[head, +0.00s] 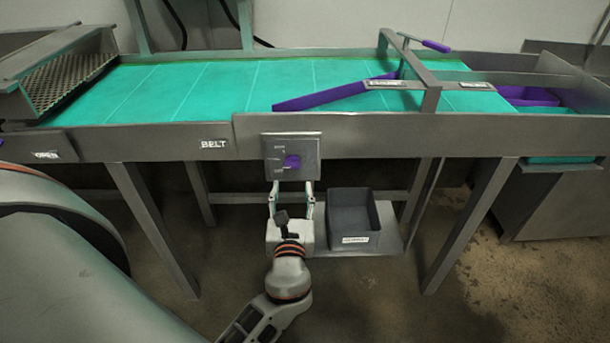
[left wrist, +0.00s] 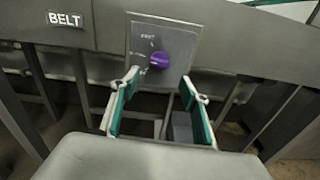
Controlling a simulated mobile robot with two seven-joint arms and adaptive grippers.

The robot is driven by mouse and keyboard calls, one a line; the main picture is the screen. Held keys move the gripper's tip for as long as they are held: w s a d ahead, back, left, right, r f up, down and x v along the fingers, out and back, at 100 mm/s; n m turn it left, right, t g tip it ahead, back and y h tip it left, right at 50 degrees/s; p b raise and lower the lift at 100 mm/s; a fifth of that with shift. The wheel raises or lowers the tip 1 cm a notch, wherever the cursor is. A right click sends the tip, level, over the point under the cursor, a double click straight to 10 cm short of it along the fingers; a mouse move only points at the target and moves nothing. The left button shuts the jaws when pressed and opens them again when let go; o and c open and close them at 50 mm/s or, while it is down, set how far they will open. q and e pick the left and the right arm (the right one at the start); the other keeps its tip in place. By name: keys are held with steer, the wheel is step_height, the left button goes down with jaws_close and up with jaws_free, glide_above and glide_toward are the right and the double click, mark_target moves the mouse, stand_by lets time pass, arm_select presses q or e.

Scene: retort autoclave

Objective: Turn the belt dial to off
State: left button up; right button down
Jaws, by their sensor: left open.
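The belt dial is a purple knob (head: 292,162) on a grey square plate (head: 308,144) at the front of the conveyor. The dial also shows in the left wrist view (left wrist: 159,60), beyond the fingertips and a little above them. Small markings stand on the plate left of the knob; I cannot read them all. My left gripper (head: 291,186) is open and empty just below and in front of the dial, apart from it. Its two fingers with green pads spread to either side in the left wrist view (left wrist: 157,85). My right gripper is not in view.
The conveyor has a green belt (head: 220,88) and a purple diverter bar (head: 335,95). A "BELT" label (head: 214,144) is left of the dial plate. A grey bin (head: 350,200) stands on a low shelf right of my left gripper. Table legs (head: 470,225) flank it.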

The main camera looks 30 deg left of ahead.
mark_target(292, 166)
arm_select(q)
steer(key=x, duration=0.8)
steer(key=shift+r+p, duration=0.3)
steer(key=c, duration=1.1)
